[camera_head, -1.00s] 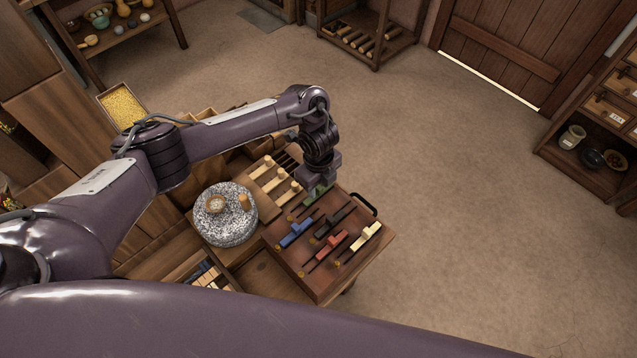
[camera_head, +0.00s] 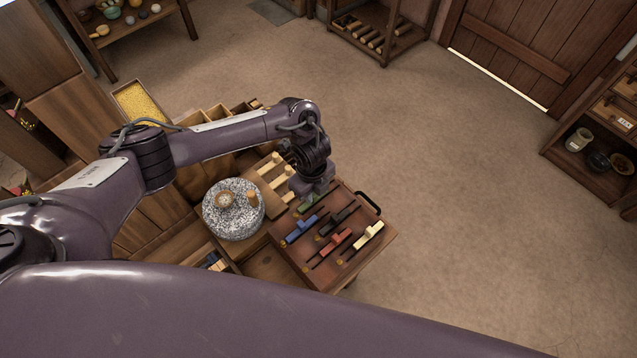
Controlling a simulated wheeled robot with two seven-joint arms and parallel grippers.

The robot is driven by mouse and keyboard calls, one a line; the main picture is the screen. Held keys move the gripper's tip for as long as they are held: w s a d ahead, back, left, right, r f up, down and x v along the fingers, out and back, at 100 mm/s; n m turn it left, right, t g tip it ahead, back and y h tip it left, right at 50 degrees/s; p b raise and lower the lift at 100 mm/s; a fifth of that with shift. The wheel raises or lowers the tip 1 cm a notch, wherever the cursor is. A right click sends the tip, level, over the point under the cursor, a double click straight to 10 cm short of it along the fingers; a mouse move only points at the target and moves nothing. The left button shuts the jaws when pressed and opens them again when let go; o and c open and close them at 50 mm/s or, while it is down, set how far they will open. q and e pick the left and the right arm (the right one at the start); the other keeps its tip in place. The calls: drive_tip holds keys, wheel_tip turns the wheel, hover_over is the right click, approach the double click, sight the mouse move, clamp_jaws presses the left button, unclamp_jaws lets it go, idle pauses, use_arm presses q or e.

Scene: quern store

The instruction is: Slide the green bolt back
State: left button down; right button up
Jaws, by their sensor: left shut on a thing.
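A dark wooden board (camera_head: 290,262) with several coloured bolts in parallel slots lies on the bench. The green bolt (camera_head: 307,205) is in the slot nearest the back left, partly hidden by my left gripper (camera_head: 314,196). My left gripper reaches down from above and is shut on the green bolt. The blue bolt (camera_head: 298,232), the black bolt (camera_head: 338,218), the red bolt (camera_head: 336,241) and the cream bolt (camera_head: 368,235) sit in the other slots. My right gripper is not in view.
A speckled stone quern (camera_head: 233,222) stands close left of the board. Pale wooden pegs (camera_head: 272,170) lie behind it, near my left forearm. A black handle (camera_head: 369,202) sticks up at the board's back right edge. The floor (camera_head: 470,210) to the right is clear.

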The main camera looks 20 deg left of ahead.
use_arm(q)
drive_tip(key=c, duration=1.4)
unclamp_jaws()
drive_tip(key=shift+s+a, duration=0.15)
drive_tip(key=shift+s, duration=0.15)
drive_tip(key=shift+c, duration=0.2)
drive_tip(key=shift+o, duration=0.2)
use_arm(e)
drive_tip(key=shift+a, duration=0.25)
use_arm(q)
wheel_tip(320, 180, up, 7)
drive_tip(key=shift+f, duration=0.1)
drive_tip(key=shift+r, duration=0.55)
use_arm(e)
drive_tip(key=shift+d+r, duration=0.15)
use_arm(q)
drive_tip(key=shift+f, duration=0.1)
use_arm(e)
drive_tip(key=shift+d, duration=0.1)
